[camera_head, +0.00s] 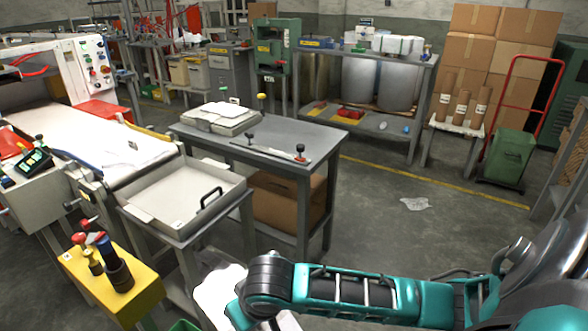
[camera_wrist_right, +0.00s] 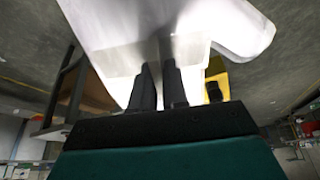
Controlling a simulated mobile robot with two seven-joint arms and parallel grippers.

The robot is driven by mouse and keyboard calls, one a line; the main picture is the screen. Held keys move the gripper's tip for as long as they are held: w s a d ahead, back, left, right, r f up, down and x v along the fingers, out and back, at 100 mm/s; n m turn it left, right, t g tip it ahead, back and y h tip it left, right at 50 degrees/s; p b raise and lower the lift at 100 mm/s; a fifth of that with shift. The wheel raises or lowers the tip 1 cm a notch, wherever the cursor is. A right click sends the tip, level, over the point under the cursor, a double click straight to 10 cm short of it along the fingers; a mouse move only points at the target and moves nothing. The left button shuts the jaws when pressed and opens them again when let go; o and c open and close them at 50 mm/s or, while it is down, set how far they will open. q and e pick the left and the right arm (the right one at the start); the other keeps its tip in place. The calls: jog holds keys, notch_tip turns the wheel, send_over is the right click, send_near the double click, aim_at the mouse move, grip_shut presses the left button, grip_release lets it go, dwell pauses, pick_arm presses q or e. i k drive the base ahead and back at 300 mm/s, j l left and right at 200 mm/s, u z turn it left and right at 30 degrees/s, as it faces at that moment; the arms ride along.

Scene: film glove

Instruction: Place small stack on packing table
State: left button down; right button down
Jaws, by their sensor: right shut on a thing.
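My right gripper (camera_wrist_right: 160,78) is shut on a small white stack (camera_wrist_right: 105,25), pinched by its edge between the two dark fingers. In the head view the stack (camera_head: 212,292) shows at the bottom, below the front tray and partly hidden by my teal right arm; the fingers are hidden there. A grey table (camera_head: 322,138), which looks like the packing table, stands beyond and above the stack in the picture. It bears a shallow grey tray with white sheets (camera_head: 222,113) and a bar-like tool with dark knobs (camera_head: 270,152). My left gripper is not in view.
A pale open tray with a black handle (camera_head: 178,205) sits on a stand before the table. A yellow block with knobbed tools (camera_head: 120,278) is at the lower left. A cardboard box (camera_head: 275,200) is under the table. The floor at right is mostly clear.

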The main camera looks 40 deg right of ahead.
aim_at(300, 137)
jog(key=i+l+u, duration=0.15)
jog(key=l+u, duration=0.15)
jog(key=l, duration=1.25)
jog(key=l+u, duration=0.35)
jog(key=l, duration=1.2)
jog(key=l+u, duration=0.1)
jog(key=l, duration=0.65)
jog(key=i+l, duration=0.1)
jog(key=l, duration=0.65)
